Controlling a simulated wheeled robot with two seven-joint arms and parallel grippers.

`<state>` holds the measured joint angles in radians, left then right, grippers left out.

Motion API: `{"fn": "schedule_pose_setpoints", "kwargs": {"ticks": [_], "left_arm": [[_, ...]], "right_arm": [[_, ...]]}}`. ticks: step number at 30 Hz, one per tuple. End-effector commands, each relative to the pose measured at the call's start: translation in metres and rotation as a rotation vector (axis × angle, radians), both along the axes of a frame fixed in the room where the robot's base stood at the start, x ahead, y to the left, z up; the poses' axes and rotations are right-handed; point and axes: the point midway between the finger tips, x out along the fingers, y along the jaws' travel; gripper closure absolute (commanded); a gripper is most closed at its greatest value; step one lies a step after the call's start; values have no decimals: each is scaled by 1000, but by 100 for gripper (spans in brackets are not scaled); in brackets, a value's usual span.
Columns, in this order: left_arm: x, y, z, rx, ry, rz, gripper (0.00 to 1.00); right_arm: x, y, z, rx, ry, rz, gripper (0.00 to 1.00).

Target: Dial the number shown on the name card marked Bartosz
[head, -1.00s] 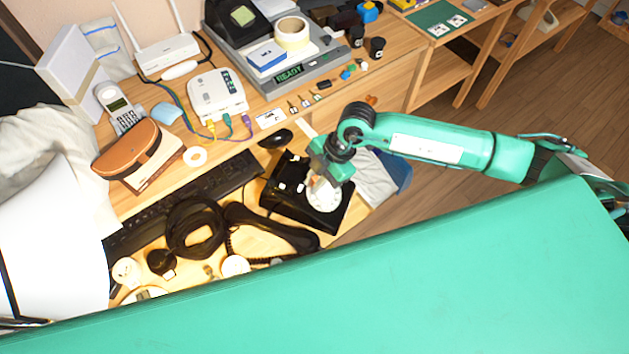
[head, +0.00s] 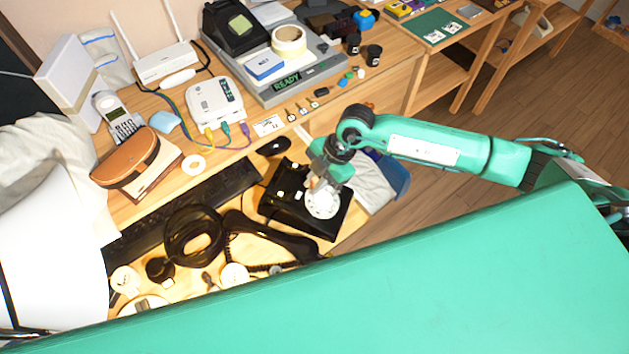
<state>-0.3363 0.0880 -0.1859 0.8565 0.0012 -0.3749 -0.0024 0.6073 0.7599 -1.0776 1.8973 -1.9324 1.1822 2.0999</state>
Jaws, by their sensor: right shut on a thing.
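A black dial phone (head: 283,211) with a round white dial (head: 325,206) sits on the desk, right of the keyboard. Its black handset (head: 268,236) lies off the phone, to the left. My right gripper (head: 315,183) points down at the upper edge of the dial. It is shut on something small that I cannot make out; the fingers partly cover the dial. A small white card (head: 267,126) lies behind the mouse; its writing is too small to read, so I cannot tell whose name it bears. My left gripper is not in view.
A black keyboard (head: 190,205), a dark ring-shaped thing (head: 178,243) and a mouse (head: 274,146) lie around the phone. A white router (head: 216,101) and a grey device reading READY (head: 300,82) stand behind. My teal body covers the near desk edge.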

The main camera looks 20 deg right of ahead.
Motion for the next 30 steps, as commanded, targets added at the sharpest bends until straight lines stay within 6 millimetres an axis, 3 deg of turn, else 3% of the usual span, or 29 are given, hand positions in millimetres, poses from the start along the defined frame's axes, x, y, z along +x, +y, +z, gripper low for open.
{"fn": "schedule_pose_setpoints", "kwargs": {"ticks": [30], "left_arm": [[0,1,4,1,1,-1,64]], "right_arm": [[9,-23,-5,-1,1,-1,100]]}}
